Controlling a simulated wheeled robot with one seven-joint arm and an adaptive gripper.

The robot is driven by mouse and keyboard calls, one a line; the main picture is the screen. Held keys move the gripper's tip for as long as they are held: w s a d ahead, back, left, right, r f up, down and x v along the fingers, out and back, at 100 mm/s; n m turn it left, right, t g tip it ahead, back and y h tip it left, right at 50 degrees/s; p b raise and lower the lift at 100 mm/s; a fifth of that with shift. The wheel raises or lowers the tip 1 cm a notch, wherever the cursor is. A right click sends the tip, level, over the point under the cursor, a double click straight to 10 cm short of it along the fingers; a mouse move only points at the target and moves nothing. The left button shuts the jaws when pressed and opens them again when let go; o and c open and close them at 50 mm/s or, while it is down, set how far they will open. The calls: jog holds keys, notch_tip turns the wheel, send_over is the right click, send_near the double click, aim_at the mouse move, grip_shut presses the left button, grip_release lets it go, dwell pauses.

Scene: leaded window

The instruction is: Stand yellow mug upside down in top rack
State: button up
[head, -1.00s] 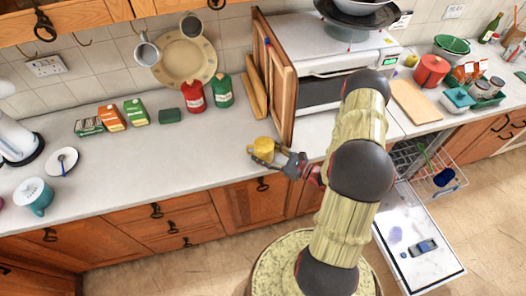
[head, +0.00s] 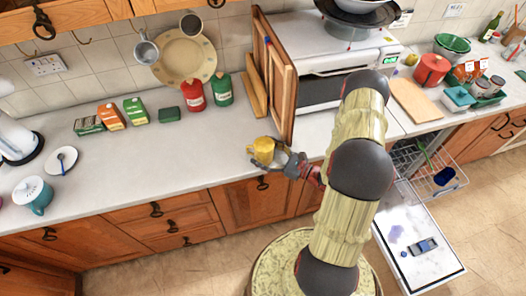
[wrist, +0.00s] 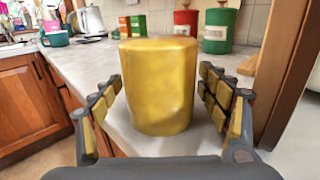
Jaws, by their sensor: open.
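The yellow mug (head: 264,150) stands on the light countertop near its front edge, left of the open wooden cabinet door. In the wrist view the mug (wrist: 160,90) fills the space between the fingers; its handle is not visible there. My gripper (wrist: 163,92) is open, with one finger on each side of the mug and a visible gap at each side. In the head view my gripper (head: 270,158) reaches the mug from the right. The white wire dishwasher rack (head: 458,184) is pulled out at the right, partly hidden by my arm.
The rack holds a blue item (head: 444,176) and a green utensil (head: 425,152). The open dishwasher door (head: 415,225) lies below it. A red canister (head: 194,95) and green canister (head: 222,89) stand behind the mug.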

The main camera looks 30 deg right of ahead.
jog(key=shift+s+d, duration=0.1)
jog(key=v, duration=1.1)
jog(key=shift+s, duration=0.35)
jog(key=shift+d, duration=0.15)
